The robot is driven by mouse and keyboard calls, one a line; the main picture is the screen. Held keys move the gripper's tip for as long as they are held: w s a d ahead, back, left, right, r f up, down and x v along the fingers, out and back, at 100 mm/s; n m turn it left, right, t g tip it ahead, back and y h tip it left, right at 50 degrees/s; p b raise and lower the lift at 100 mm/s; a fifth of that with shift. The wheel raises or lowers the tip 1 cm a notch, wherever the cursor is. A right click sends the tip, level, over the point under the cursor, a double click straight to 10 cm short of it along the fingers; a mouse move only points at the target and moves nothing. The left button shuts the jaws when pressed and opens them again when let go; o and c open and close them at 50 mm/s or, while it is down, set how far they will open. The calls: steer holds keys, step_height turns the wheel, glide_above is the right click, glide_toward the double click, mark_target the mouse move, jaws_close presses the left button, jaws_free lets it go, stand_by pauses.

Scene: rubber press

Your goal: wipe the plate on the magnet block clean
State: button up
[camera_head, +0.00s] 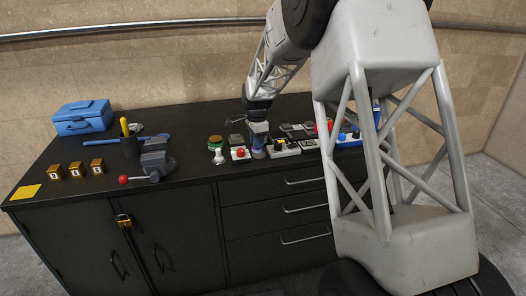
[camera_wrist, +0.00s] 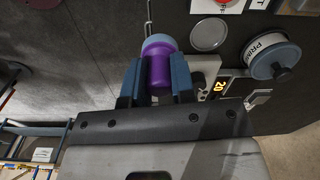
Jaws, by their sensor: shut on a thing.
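My gripper (camera_wrist: 158,78) has blue fingers and is shut on a purple piece (camera_wrist: 159,66) with a rounded pale blue end. In the head view my gripper (camera_head: 258,150) is low over the dark bench, among small devices in the middle. A grey round disc (camera_wrist: 208,34) lies on the dark surface to the right of the held piece in the wrist view, apart from it. I cannot tell whether this disc is the plate on the magnet block. The contact end of the held piece is partly hidden.
A round container lettered "PRIM" (camera_wrist: 272,56) with a dark knob and an orange display (camera_wrist: 218,88) are close on the right. A red-button box (camera_head: 239,153), a vise (camera_head: 155,160) and a blue toolbox (camera_head: 83,117) stand on the bench (camera_head: 190,118). The bench's left-centre has free room.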

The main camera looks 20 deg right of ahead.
steer(key=w+a+r, duration=0.2)
steer(key=w+a, duration=0.1)
steer(key=w, duration=0.5)
steer(key=w+a+r, duration=0.3)
steer(key=w, duration=0.6)
steer(key=shift+w+a, duration=0.15)
steer(key=shift+w, duration=0.15)
steer(key=shift+r, duration=0.1)
